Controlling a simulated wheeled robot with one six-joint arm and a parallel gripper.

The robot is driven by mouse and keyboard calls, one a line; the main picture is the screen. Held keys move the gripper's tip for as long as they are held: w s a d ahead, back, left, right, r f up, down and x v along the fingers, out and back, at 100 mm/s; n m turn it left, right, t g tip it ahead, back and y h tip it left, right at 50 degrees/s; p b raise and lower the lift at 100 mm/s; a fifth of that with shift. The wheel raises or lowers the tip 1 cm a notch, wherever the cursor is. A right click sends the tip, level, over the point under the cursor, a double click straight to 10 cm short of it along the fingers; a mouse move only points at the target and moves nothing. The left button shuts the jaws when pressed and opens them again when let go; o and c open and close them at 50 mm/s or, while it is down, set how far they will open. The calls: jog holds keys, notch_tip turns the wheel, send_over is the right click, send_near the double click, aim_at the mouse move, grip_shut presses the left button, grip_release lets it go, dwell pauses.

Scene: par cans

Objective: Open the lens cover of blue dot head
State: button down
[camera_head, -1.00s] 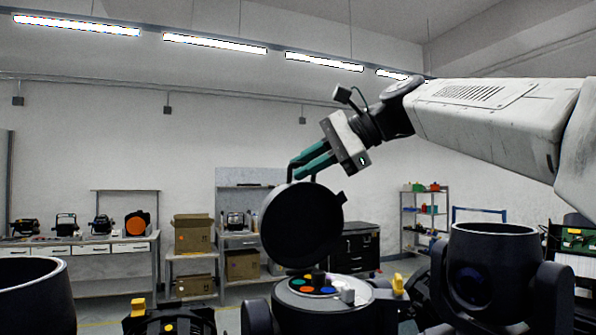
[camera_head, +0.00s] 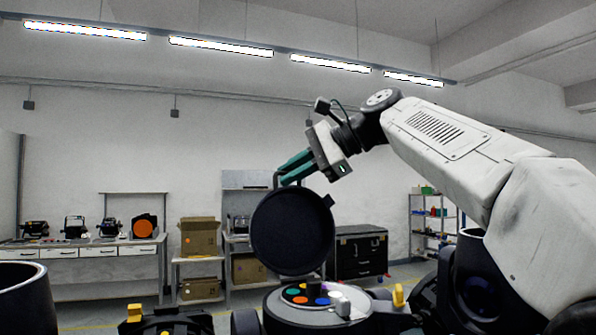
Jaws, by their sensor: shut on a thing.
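A par can head (camera_head: 318,318) stands at the bottom centre, its top showing several coloured discs, a dark knob and a pale knob. Its round black lens cover (camera_head: 292,235) stands raised, roughly upright, above the back of the head. My gripper (camera_head: 284,179) comes from the upper right, and its green fingers are shut on the cover's upper edge. The exact grip and the hinge are partly hidden. I cannot make out a blue dot marking on the head's body; one of the discs on top is blue.
Another dark head (camera_head: 476,290) stands at the right, partly behind my arm. An open-topped head (camera_head: 22,296) is at the lower left. Yellow-knobbed fixtures (camera_head: 136,310) sit low between them. Benches, boxes (camera_head: 199,237) and a black case (camera_head: 361,252) stand along the back wall.

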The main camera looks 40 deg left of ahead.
jog(key=shift+s+a+f, duration=0.2)
jog(key=shift+f, duration=0.15)
jog(key=c, duration=1.8)
grip_release()
jog(key=shift+s, duration=0.1)
jog(key=v, duration=0.8)
jog(key=shift+r, duration=0.2)
